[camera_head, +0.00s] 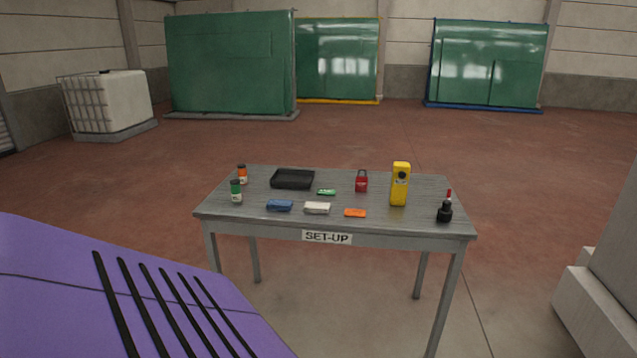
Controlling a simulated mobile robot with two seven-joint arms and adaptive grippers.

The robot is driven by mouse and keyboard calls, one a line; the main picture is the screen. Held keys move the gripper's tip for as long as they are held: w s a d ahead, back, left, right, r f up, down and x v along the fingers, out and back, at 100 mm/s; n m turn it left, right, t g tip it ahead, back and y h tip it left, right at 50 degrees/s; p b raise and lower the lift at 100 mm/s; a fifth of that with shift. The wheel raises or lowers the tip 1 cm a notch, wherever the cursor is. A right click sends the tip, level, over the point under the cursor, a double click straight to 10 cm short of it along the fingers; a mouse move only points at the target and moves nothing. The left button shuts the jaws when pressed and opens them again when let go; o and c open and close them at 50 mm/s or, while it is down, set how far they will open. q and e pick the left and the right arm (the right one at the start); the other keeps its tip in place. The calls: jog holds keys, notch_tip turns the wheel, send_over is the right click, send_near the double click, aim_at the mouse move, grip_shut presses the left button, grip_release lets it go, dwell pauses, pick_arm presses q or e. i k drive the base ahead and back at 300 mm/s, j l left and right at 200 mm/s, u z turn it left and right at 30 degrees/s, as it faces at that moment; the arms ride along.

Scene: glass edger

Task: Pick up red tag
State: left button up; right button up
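A small red item (361,184) stands on the grey table (330,228) marked SET-UP, right of the middle toward the back. It has a dark loop on top and a small pale mark, and looks like a padlock or a tag; I cannot tell which. A flat orange piece (355,213) lies nearer the front edge. No other clearly red flat tag shows. Neither of my grippers is in view.
On the table are a black tray (293,179), a yellow device (400,184), a black red-tipped item (445,209), two bottles (236,192), a green piece (326,192), a blue cloth (279,206) and a white block (317,208).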

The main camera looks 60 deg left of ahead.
aim_at(361, 182)
jog(key=u, duration=1.55)
jog(key=i+j+z, duration=0.15)
jog(key=i+j, duration=0.15)
jog(key=i+j+z, duration=0.35)
jog(key=j, duration=0.35)
jog(key=i+j+z, duration=0.15)
jog(key=i+j, duration=0.2)
jog(key=j, duration=0.05)
